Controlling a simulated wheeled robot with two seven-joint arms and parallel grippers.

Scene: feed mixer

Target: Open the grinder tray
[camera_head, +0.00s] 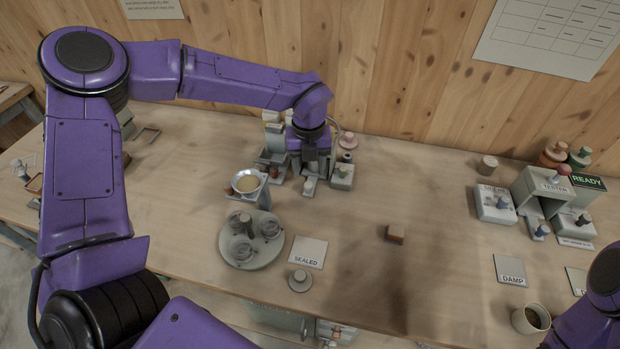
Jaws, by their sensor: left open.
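The grinder (272,164) appears to be the grey machine at the back of the table, left of the middle, partly hidden by my left arm and gripper. A small pale grey piece (309,187) sticks out low at its front; it may be the tray or its handle, but I cannot tell. My left gripper (311,170) points down just above and behind this piece, open. Whether it touches anything is not clear. My right arm shows only as a purple link at the bottom right corner; its gripper is out of the picture.
A metal bowl (246,182) on a stand and a round grey holder (251,250) with jars stand in front. A grey box with a knob (342,175) is close on the right. A brown block (394,235) lies mid-table. The tester (548,184) stands at right.

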